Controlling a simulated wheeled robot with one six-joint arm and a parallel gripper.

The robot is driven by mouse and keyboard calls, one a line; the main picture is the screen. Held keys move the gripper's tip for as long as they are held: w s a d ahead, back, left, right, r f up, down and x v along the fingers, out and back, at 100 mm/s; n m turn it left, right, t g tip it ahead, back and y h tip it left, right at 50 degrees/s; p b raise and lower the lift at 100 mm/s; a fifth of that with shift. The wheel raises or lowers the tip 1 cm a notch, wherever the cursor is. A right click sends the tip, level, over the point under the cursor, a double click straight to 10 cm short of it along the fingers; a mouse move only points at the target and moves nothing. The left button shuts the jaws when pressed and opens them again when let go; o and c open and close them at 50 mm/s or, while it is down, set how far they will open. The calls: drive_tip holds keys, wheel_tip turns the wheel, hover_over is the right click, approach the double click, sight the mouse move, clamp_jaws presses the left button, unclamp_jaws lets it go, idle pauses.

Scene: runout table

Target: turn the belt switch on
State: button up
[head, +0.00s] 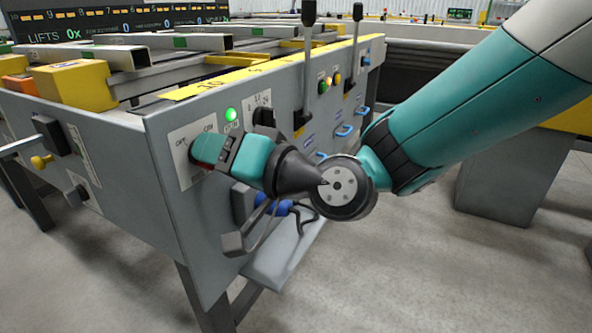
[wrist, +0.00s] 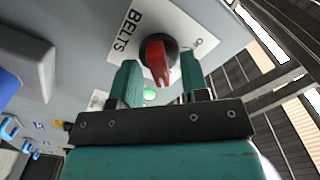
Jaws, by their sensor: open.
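The belt switch (wrist: 157,58) is a red rotary knob on a black round base. It sits on a white plate (wrist: 183,24) lettered BELTS in the wrist view. My gripper (wrist: 159,66) is open, with one teal finger on each side of the red knob; I cannot tell whether either touches it. In the head view my gripper (head: 203,150) is up against the white switch plate (head: 183,170) on the grey panel and hides most of the knob. The knob's exact setting is hard to read.
A lit green lamp (head: 231,114) is just above the switch, with a black selector (head: 264,116) to its right. Black levers (head: 308,60) rise from the panel farther along. A grey box (head: 243,204) and a ledge (head: 285,262) are below my gripper. Open floor lies to the right.

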drive_tip(key=b+v, duration=0.8)
drive_tip(key=v, duration=0.9)
drive_tip(key=shift+b, duration=0.4)
drive_tip(key=shift+d, duration=0.15)
drive_tip(key=s+d+r+n+g+h+p, duration=0.1)
drive_tip(key=s+d+n+g+h+p, duration=0.2)
drive_tip(key=s+d+g+h+p, duration=0.8)
wheel_tip(320, 180, up, 37)
drive_tip(key=w+d+t+h+p, duration=0.1)
drive_tip(key=t+p, duration=0.3)
drive_tip(key=p, duration=3.7)
drive_tip(key=shift+w+d, duration=0.5)
